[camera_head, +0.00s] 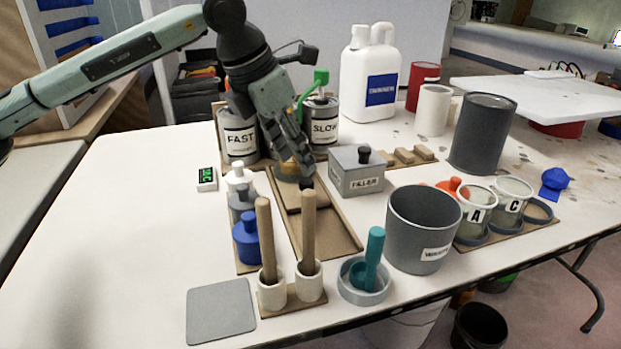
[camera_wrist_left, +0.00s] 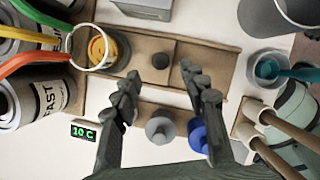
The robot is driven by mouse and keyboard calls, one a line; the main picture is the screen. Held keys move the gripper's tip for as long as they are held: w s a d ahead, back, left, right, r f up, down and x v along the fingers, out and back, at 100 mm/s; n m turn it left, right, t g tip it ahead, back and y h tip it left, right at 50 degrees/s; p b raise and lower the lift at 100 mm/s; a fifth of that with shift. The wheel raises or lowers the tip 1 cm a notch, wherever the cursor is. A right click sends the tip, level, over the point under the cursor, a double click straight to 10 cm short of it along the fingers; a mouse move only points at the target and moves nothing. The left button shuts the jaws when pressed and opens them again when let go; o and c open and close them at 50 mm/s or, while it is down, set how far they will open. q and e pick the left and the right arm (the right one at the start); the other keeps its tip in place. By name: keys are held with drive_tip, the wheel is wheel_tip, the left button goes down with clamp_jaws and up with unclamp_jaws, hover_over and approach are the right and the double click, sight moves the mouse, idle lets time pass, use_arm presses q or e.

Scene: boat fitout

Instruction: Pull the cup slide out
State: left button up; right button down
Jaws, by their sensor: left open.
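The cup slide (camera_head: 312,198) is a light wooden board in a long wooden tray (camera_head: 335,240) at the middle of the table. It shows in the left wrist view (camera_wrist_left: 148,48), with a dark round knob (camera_wrist_left: 160,61) on it. A clear cup (camera_wrist_left: 92,48) with orange contents sits at the tray's far end; in the head view my gripper mostly hides it. My left gripper (camera_head: 303,172) is above the slide, pointing down. In the left wrist view the gripper (camera_wrist_left: 163,82) has its fingers apart, with the knob between and just beyond the tips. Contact cannot be told.
FAST (camera_head: 240,140) and SLOW (camera_head: 324,118) cans stand behind. A grey FILLER box (camera_head: 357,172) is to the right, weights such as the blue one (camera_head: 246,242) to the left. Brushes (camera_head: 307,225) stand upright in front, near a grey bucket (camera_head: 420,225).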

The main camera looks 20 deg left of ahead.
sight(306, 181)
use_arm(q)
drive_tip(key=x, duration=0.7)
drive_tip(key=shift+f, duration=0.25)
clamp_jaws()
